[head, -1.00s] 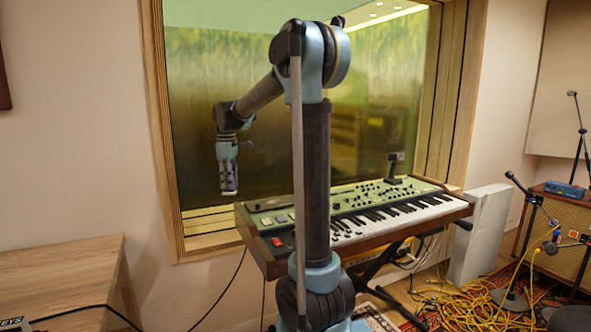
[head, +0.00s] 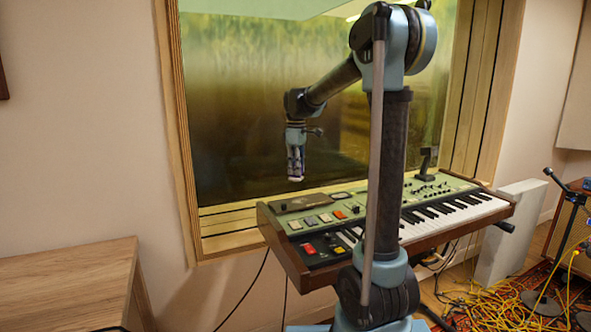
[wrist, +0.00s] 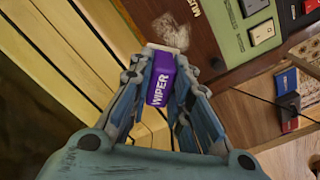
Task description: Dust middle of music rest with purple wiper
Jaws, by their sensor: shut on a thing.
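My gripper (head: 296,176) points down over the left end of the keyboard. It is shut on the purple wiper (wrist: 161,82), lettered "WIPER", with a pale pad at its far end. In the head view the wiper (head: 296,178) is small between the fingers, above the instrument. The music rest (head: 303,202) is a brown panel on the left of the green top. In the wrist view the brown music rest (wrist: 205,47) carries partly cut-off lettering and a whitish dust patch (wrist: 172,32) just beyond the wiper's pad. I cannot tell whether the pad touches the panel.
The keyboard (head: 440,212) stands against a wood-framed window (head: 260,90). Coloured switches (wrist: 262,33) lie right of the panel. A wooden table (head: 70,270) stands at left; yellow cables (head: 480,300) lie on the floor at right.

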